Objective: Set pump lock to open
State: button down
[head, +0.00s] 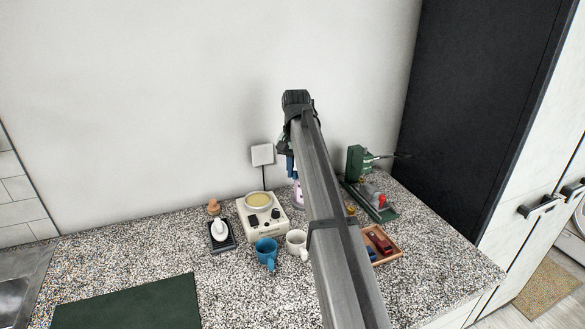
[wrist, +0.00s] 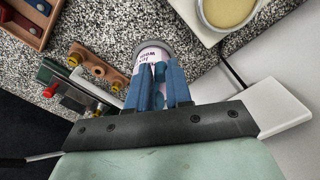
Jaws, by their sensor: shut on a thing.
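A pale pinkish bottle (wrist: 153,53) with dark lettering stands on the counter in the wrist view, and I take it to be the pump bottle. In the head view only a sliver of it (head: 297,194) shows beside my arm. My gripper (wrist: 160,78) has blue fingers and is shut at the top of the bottle, pointing down over it. The fingers hide the pump top, so I cannot tell how its lock is turned. In the head view the blue fingers (head: 290,166) are mostly behind my arm.
A white appliance (head: 263,219) with a yellowish dish stands left of the bottle. A blue mug (head: 266,251) and white mug (head: 296,243) are in front. A green machine (head: 356,162) and wooden tray (head: 399,252) stand right. A white wall box (head: 262,155) is behind.

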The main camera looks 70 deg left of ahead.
jog(key=shift+w+d+n, duration=0.25)
jog(key=shift+n, duration=0.65)
jog(key=c, duration=1.1)
grip_release()
jog(key=shift+d, duration=0.1)
